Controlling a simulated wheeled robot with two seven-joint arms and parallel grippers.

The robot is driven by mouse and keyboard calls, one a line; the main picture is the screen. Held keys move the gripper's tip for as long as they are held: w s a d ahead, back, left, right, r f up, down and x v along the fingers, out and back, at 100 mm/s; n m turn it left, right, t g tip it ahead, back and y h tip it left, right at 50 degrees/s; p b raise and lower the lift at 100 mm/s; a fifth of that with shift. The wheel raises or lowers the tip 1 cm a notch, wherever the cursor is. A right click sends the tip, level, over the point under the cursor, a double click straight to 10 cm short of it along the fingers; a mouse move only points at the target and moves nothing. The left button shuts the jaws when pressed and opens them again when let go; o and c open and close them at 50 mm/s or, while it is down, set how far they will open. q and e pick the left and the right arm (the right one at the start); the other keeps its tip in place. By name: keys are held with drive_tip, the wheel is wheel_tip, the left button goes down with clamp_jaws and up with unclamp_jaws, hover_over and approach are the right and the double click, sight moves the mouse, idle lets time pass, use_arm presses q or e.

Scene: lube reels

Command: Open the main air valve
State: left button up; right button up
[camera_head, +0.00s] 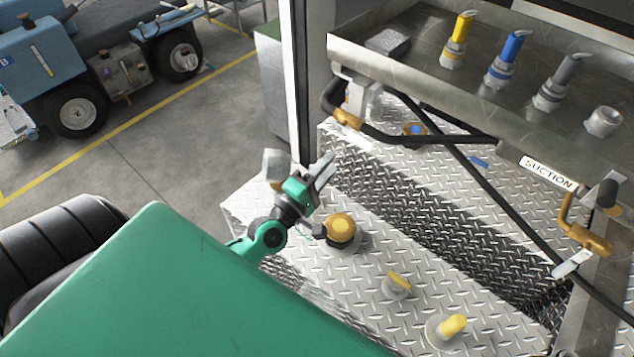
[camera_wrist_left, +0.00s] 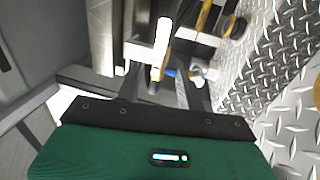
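My left gripper (camera_head: 320,172) reaches in over the diamond-plate step in the head view, with its fingers pointing up and to the right. In the left wrist view, its two dark fingers (camera_wrist_left: 164,82) stand apart. A lever with a white end and a tan lower part (camera_wrist_left: 162,48) shows between them; I cannot tell whether they touch it. In the head view, a valve with a pale body and yellow fitting (camera_head: 347,118) hangs under the metal tray, beyond the gripper. No readable label marks the main air valve. My right gripper is out of view.
A round yellow cap (camera_head: 341,228) and two smaller yellow-handled fittings, (camera_head: 398,282) and (camera_head: 452,325), stand on the step. The metal tray (camera_head: 420,65) holds yellow, blue and grey nozzles. A "SUCTION" label (camera_head: 548,173) is at right. Black hoses cross below the tray.

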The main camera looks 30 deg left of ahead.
use_arm(q)
drive_tip(key=b+v, duration=0.1)
drive_tip(key=v, duration=0.2)
drive_tip(key=shift+s, duration=0.1)
idle(0.3)
